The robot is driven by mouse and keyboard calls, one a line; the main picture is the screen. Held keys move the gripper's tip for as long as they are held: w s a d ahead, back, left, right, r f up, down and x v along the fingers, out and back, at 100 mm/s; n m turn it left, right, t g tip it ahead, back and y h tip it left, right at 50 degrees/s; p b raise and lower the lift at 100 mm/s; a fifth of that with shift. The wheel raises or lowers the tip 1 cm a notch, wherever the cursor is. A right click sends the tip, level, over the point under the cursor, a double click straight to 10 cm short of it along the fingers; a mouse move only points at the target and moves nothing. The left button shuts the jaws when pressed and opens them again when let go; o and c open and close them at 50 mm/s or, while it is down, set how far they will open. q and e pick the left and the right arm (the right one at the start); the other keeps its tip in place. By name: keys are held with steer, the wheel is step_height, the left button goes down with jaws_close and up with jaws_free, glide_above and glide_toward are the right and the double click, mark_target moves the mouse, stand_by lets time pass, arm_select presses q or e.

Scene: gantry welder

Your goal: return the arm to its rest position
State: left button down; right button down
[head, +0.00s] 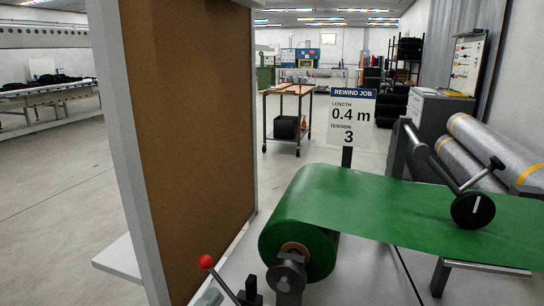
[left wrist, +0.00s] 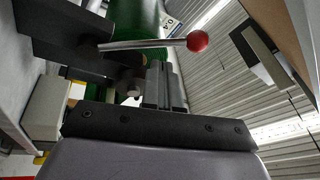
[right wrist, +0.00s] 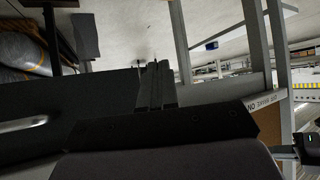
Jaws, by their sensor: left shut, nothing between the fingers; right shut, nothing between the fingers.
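My left gripper (left wrist: 158,72) is shut and empty in the left wrist view, its two fingers together. A metal lever with a red knob (left wrist: 197,41) crosses just beyond the fingers there, and I see no grip on it. The red knob also shows at the bottom of the head view (head: 206,262). A small dark shape beside it at the bottom edge may be my left gripper; I cannot be sure. My right gripper (right wrist: 155,75) is shut and empty in the right wrist view, before a dark panel. I cannot make it out in the head view.
A green roll (head: 300,225) feeds a sheet rightward, under a black dial (head: 473,210). A sign (head: 351,117) reads rewind job, length 0.4 m, tension 3. A brown board (head: 190,130) in a grey frame stands close on the left. Grey rolls (head: 490,150) lie right.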

arm_select(q)
steer(key=s+a+f+n+g+y+p, duration=0.1)
steer(key=s+a+f+n+g+y, duration=0.3)
steer(key=s+f+n, duration=0.4)
steer(key=s+a+f+n+g+y, duration=0.3)
steer(key=s+f+n, duration=0.6)
steer(key=f, duration=0.6)
steer(key=shift+a+g+y+p, duration=0.4)
steer(key=shift+a+y, duration=0.5)
steer(key=shift+a, duration=0.3)
steer(key=shift+d, duration=0.1)
